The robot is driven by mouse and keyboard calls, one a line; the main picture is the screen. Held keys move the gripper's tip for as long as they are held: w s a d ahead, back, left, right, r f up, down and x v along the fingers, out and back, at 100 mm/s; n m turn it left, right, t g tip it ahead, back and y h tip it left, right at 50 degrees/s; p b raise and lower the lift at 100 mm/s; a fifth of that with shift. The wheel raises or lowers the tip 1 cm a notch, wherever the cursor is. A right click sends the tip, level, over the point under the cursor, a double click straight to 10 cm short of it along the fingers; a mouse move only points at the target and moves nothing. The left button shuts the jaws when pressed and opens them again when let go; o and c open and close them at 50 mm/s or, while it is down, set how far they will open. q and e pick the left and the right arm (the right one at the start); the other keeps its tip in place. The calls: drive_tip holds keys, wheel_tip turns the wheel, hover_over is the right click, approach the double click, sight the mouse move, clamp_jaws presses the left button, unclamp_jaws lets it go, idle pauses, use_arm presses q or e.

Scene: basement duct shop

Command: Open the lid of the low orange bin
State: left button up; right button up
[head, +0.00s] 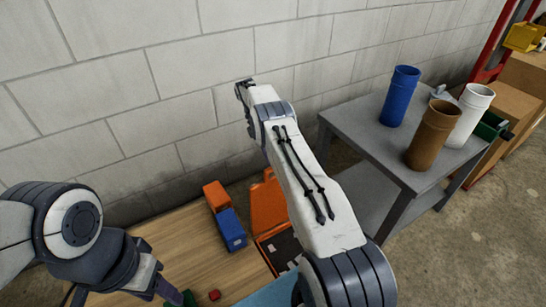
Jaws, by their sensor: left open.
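The low orange bin (264,237) sits on the wooden tabletop, partly hidden behind my right arm. Its orange lid (268,203) stands raised at the back, and the dark inside of the bin shows. My left gripper (166,289) is open at the lower left, beside a small green object (186,299) and apart from the bin. I cannot tell whether it touches the green object. My right arm crosses the middle of the view. Its dark far end (243,90) appears to be the right gripper, high against the wall and away from the lid; its jaws cannot be made out.
An orange block (215,194) and a blue block (231,231) stand left of the bin. A small red block (214,295) lies in front. A grey table (372,143) at right holds blue, brown and white cylinders. A block wall closes off the back.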

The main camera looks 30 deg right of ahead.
drive_tip(key=shift+a+f, duration=0.15)
drive_tip(key=shift+f, duration=0.25)
drive_tip(key=s+d+r+p, duration=0.6)
drive_tip(key=s+r, duration=0.3)
drive_tip(key=r, duration=0.2)
drive_tip(key=shift+s+d+r, duration=0.4)
drive_tip(key=shift+d, duration=0.05)
